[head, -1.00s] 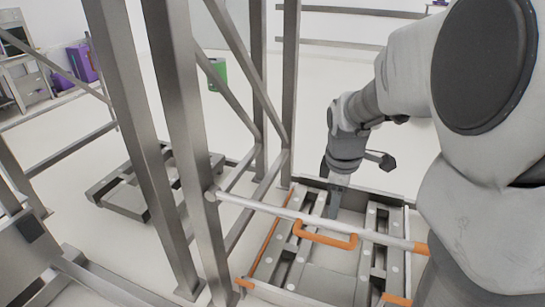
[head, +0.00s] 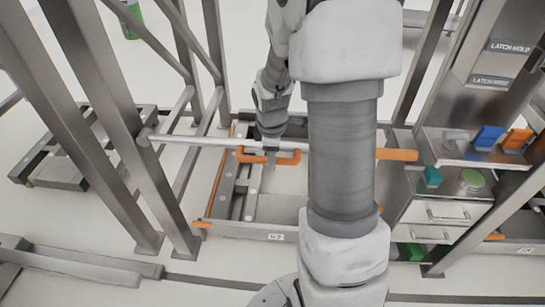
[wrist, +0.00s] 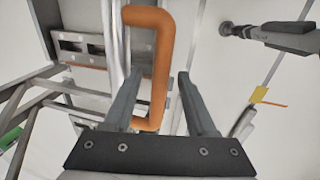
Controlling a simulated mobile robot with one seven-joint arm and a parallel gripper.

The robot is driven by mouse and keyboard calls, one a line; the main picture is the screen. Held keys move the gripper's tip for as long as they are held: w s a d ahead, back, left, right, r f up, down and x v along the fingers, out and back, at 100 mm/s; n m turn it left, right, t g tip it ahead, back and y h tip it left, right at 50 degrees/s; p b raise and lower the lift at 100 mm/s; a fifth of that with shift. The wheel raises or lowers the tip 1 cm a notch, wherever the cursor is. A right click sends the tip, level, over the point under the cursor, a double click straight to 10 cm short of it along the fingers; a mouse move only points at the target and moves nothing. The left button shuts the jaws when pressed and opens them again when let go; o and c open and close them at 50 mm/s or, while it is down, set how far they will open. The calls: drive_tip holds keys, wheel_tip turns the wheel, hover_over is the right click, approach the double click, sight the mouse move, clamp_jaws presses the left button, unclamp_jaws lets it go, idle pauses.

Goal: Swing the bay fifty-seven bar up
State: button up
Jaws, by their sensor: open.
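The bar (head: 200,141) is a pale metal tube lying across the front of a floor-level bay, with an orange end at right (head: 397,154). An orange U-shaped handle (head: 245,157) sticks out from its middle. My gripper (head: 270,165) is at the handle in the head view. In the wrist view my gripper (wrist: 160,75) is open, and the orange handle (wrist: 160,50) runs between its two fingers. Whether a finger touches it I cannot tell. My arm hides part of the bar's right half.
Steel uprights (head: 110,80) stand left of the bay. A small label (head: 276,237) on the bay's front edge is hard to read. A cabinet with drawers (head: 435,212) and a shelf (head: 480,150) of coloured items stand at right. A low frame (head: 60,170) lies at left.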

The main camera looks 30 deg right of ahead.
clamp_jaws()
idle(0.3)
idle(1.2)
